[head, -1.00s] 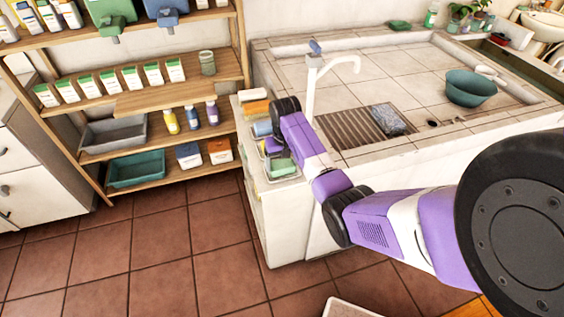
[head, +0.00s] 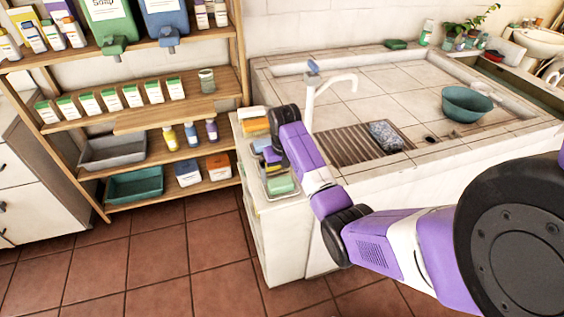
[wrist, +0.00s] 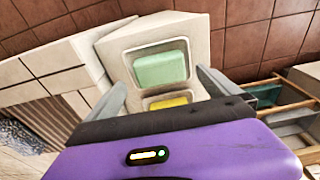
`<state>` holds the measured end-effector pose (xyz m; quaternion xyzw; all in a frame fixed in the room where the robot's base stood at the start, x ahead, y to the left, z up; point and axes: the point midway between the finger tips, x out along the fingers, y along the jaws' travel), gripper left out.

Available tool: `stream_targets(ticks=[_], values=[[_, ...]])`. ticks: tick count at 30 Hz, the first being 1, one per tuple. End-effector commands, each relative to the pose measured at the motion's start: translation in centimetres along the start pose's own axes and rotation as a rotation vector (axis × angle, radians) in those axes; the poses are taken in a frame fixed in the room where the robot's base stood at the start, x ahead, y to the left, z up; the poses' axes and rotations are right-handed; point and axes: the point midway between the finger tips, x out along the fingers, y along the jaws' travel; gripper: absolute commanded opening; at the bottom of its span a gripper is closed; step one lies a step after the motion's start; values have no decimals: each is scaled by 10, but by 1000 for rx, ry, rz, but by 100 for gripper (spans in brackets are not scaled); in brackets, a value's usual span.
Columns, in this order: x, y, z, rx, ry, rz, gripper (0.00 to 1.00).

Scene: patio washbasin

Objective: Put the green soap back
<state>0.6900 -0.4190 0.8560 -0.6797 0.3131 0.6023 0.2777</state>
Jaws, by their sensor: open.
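A pale green soap block (head: 281,184) lies in a light dish on the narrow white stand at the left end of the basin. In the wrist view the green soap (wrist: 160,68) sits in its pale square dish (wrist: 187,46), ahead of my gripper (wrist: 160,80). My gripper is open, with one finger to each side of the soap in the picture. It holds nothing. I cannot tell the height of the fingers over the soap. A yellow block (wrist: 168,103) lies in a nearer dish, partly hidden by my gripper. A dark green block (head: 397,44) lies on the basin's back rim.
An orange block (head: 253,125) and other small items share the stand. A tap (head: 312,95), a speckled grey-blue block (head: 386,136) on the slatted drain and a teal bowl (head: 466,104) are at the basin. A wooden shelf (head: 165,119) stands left. The floor in front is clear.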

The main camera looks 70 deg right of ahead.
Motion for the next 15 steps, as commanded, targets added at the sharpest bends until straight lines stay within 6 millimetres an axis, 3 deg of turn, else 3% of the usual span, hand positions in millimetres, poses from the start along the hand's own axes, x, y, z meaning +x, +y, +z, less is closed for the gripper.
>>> stream_targets(ticks=[6, 15], values=[[-46, 0, -2, 0, 6, 0, 100], [-81, 0, 0, 0, 1, 1, 100]])
